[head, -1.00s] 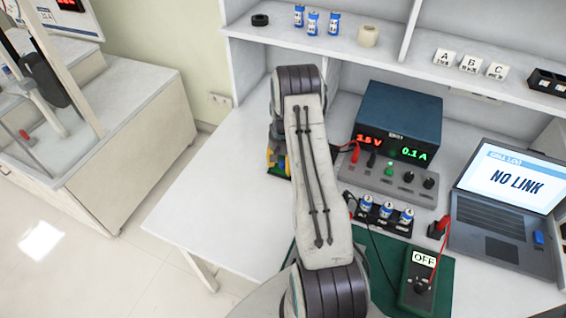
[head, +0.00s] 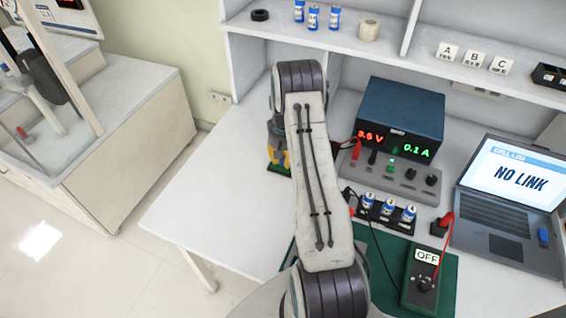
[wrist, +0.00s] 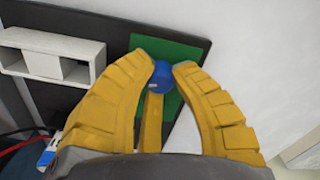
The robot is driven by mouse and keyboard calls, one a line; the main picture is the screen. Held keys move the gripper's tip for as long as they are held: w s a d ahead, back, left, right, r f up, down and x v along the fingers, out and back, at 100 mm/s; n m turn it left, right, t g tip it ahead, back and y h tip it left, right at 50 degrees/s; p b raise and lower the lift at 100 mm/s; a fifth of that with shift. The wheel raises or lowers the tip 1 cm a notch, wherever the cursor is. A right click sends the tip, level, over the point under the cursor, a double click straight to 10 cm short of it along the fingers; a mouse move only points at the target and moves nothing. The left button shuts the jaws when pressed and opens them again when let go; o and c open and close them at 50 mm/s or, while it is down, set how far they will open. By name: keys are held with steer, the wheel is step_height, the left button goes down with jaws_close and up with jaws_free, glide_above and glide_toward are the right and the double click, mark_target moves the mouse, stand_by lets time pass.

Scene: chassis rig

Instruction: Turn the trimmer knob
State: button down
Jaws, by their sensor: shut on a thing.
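The blue trimmer knob (wrist: 160,76) sits on a green board (wrist: 190,57) in the wrist view. The yellow fingers of my gripper (wrist: 164,70) are closed around the knob, and their tips partly cover it. In the head view my gripper (head: 279,152) points down at the green board (head: 279,169), left of the power supply, and the knob is hidden there. The blue power supply (head: 402,118) shows red digits that look like 3.5 V and green digits reading 0.1 A.
A white slotted part (wrist: 50,54) stands close to my fingers on a dark plate (wrist: 118,28). A laptop (head: 510,200) reads NO LINK. A meter (head: 424,282) reads OFF. Blue cells (head: 388,207) sit in a holder. The bench left of my gripper is clear.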

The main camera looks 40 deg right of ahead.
steer(key=shift+f+n, duration=0.1)
steer(key=shift+n, duration=0.3)
steer(key=c, duration=1)
jaws_free()
steer(key=shift+c, duration=0.2)
step_height(320, 180, up, 12)
